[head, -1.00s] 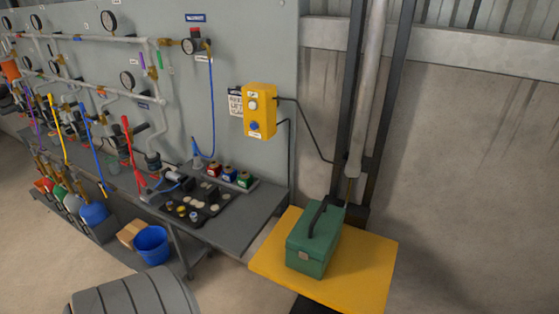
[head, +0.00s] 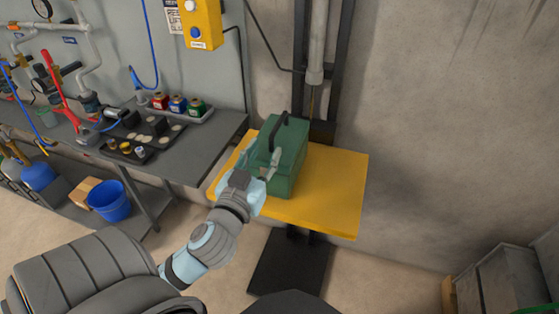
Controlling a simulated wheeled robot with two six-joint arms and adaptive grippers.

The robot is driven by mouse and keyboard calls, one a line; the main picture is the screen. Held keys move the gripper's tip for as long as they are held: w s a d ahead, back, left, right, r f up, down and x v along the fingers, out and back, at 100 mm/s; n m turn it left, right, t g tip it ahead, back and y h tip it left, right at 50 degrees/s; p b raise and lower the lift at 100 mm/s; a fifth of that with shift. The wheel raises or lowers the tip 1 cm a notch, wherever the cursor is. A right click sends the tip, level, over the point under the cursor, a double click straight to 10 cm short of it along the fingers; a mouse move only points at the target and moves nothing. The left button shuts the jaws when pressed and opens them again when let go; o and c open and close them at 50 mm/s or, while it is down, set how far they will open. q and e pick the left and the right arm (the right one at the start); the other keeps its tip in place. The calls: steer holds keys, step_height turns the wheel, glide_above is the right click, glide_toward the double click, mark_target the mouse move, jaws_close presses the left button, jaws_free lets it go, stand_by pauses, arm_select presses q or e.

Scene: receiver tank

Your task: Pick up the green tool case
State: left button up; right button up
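The green tool case (head: 288,175) stands upright on the yellow platform (head: 335,190), with its dark handle (head: 284,130) raised on top. My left gripper (head: 262,155) reaches up from the lower left and lies in front of the case's left side, below the handle. Its fingers look spread apart, and the handle is not between them. I cannot tell whether a finger touches the case. The gripper hides the case's lower left front. My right gripper is out of view.
The grey bench (head: 190,145) with a parts tray and small coloured containers is left of the platform. A yellow control box (head: 201,22) hangs on the wall panel. Dark mast rails rise behind the platform. A crate (head: 500,285) is at lower right. The platform's right side is bare.

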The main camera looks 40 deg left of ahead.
mark_target(271, 141)
arm_select(q)
steer(key=x, duration=0.5)
steer(key=shift+w+a+r, duration=0.1)
steer(key=shift+w, duration=0.2)
steer(key=x, duration=0.5)
steer(key=shift+s+a+r, duration=0.1)
steer(key=shift+r, duration=0.25)
steer(key=shift+w+a+f, duration=0.1)
steer(key=shift+w, duration=0.3)
steer(key=shift+s, duration=0.1)
jaws_close()
